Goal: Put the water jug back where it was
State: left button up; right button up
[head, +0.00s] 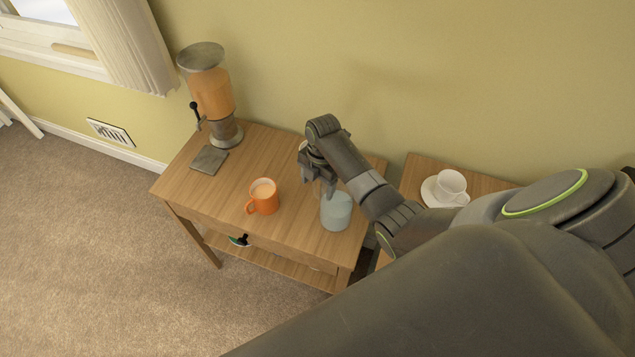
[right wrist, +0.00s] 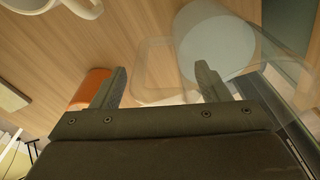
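The water jug (head: 336,212) is clear with pale blue water and stands on the front right part of the wooden side table (head: 222,218). In the right wrist view the jug (right wrist: 215,45) is at upper right, with its clear handle toward the fingers. My right gripper (head: 318,187) is at the jug's left rear side in the head view. It also shows in the right wrist view (right wrist: 162,68), its fingers apart with the handle loop seen between them. I cannot tell whether they touch the jug. My left gripper is not in view.
An orange mug (head: 264,195) stands left of the jug. A drink dispenser (head: 211,90) and a grey coaster (head: 209,160) are at the table's left. A white cup (head: 451,184) on a saucer (head: 430,193) sits on the wooden surface to the right. A wall runs behind.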

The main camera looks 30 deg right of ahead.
jog(key=r, duration=0.3)
jog(key=r+b, duration=0.1)
jog(key=r, duration=0.2)
jog(key=d+r+b, duration=0.1)
jog(key=r, duration=0.3)
jog(key=shift+w, duration=0.25)
jog(key=shift+r+p, duration=0.6)
jog(key=shift+r, duration=0.15)
jog(key=shift+d+r, duration=0.1)
jog(key=shift+r, duration=0.25)
